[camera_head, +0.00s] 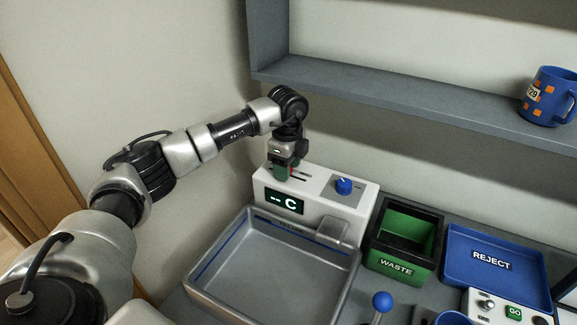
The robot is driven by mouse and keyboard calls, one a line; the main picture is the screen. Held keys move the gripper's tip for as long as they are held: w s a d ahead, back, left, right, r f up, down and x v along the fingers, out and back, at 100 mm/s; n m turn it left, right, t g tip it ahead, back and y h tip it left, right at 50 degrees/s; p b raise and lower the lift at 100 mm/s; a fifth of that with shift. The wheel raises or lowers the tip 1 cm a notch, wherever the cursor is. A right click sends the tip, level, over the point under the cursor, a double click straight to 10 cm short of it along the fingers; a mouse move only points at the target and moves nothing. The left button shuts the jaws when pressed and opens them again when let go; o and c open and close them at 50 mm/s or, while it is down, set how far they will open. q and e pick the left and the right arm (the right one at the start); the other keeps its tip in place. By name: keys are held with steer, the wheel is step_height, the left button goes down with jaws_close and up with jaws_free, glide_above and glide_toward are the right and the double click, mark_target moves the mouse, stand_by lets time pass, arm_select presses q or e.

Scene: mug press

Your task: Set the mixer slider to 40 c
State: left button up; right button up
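The mixer (313,205) is a white box standing behind a grey metal basin. Its dark display (284,201) reads "-- C" in pale letters. A slot with a green slider (281,171) is on the left of its top. A blue knob (344,185) is to the right of the slot. My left gripper (285,165) points down over the slider, with its tip at the slider. The gripper's own body hides part of the slider, and whether its fingers touch or hold it is unclear. My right gripper is not in view.
The grey basin (192,282) fills the front of the mixer. A green WASTE bin (397,265), a blue REJECT tray (466,270) and a control panel with a GO button (514,312) are to the right. A shelf (400,101) above holds a blue mug (548,97).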

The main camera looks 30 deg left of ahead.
arm_select(q)
steer(key=shift+r, duration=0.4)
step_height(320, 180, up, 10)
steer(key=b, duration=0.2)
steer(key=shift+b, duration=0.35)
